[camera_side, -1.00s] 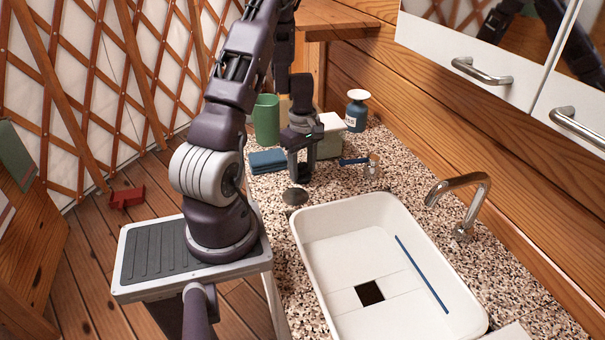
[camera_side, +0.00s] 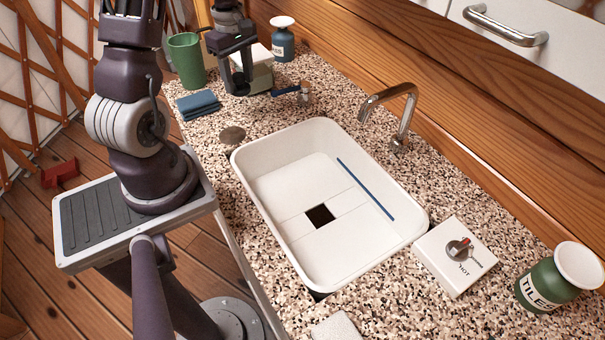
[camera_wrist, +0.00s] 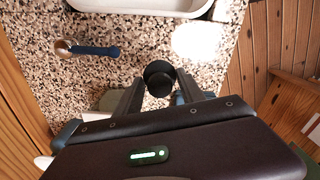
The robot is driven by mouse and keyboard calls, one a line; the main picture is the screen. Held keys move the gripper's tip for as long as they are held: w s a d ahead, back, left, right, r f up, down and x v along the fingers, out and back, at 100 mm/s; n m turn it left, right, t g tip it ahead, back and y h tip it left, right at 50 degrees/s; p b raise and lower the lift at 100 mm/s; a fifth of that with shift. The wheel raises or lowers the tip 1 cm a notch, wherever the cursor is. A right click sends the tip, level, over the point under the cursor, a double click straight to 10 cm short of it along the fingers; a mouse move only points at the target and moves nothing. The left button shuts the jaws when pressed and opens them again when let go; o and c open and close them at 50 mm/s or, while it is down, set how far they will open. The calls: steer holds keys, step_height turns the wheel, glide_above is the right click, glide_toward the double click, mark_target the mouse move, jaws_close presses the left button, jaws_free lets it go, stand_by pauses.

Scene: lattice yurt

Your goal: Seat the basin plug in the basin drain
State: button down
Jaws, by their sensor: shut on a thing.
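The basin plug (camera_wrist: 158,78) is a dark round piece with a wider disc and a smaller knob, seen between my fingertips in the wrist view. My gripper (camera_wrist: 160,88) is shut on it. In the side view my gripper (camera_side: 238,88) is low over the far part of the counter, beyond the basin; the plug is hard to make out there. The white basin (camera_side: 282,160) is set in the counter, and its drain (camera_side: 320,216) is a dark square opening in its floor, clear of my gripper. The basin rim also shows in the wrist view (camera_wrist: 140,8).
A flat round disc (camera_side: 232,135) lies by the basin. The faucet (camera_side: 398,115) stands at its right.

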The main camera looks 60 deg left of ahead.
steer(key=w+d+f+m, duration=0.1)
steer(key=d, duration=0.1)
steer(key=w+d+f+m, duration=0.1)
steer(key=d, duration=0.1)
steer(key=w+d+f, duration=0.1)
steer(key=d, duration=0.1)
steer(key=shift+w+f+m, duration=0.15)
steer(key=shift+w+m, duration=0.25)
steer(key=w+d+f+m, duration=0.1)
steer(key=d+f+m, duration=0.35)
steer(key=d, duration=0.75)
steer(key=w+d+f+m, duration=0.1)
steer(key=d+f+m, duration=0.35)
steer(key=d, duration=0.65)
steer(key=shift+m, duration=0.3)
steer(key=f, duration=0.6)
steer(key=d+f, duration=0.1)
steer(key=f, duration=0.2)
steer(key=shift+s+d+f, duration=0.1)
steer(key=shift+s+f, duration=0.15)
steer(key=shift+f, duration=0.05)
steer(key=c, duration=0.7)
jaws_free()
steer(key=shift+r, duration=0.1)
